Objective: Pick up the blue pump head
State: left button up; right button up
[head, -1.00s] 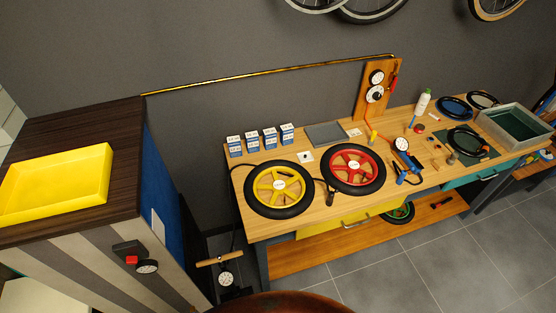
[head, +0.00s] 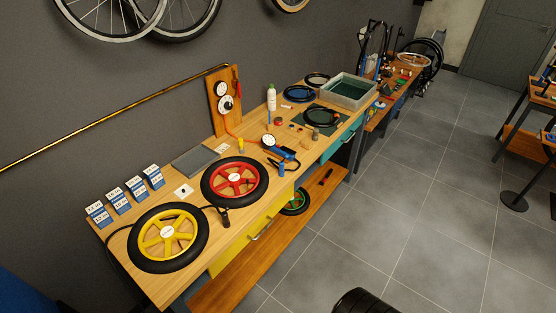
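A small blue tool (head: 281,168), which looks like the blue pump head, lies on the wooden workbench (head: 150,284) right of the red wheel. Whether the two are joined is too small to tell. A black pump head (head: 223,214) on a dark hose lies between the yellow wheel (head: 167,233) and the red wheel (head: 235,179). Neither of my grippers is in view.
Blue-and-white boxes (head: 134,187) line the back left of the bench. A gauge board (head: 223,103), a white bottle (head: 271,98) and a grey bin (head: 347,90) stand farther along. A black ribbed object (head: 362,303) is at the bottom edge. The tiled floor (head: 420,200) at right is open.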

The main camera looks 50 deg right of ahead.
aim_at(280, 165)
jog(key=z, duration=2.15)
jog(key=i, duration=1.8)
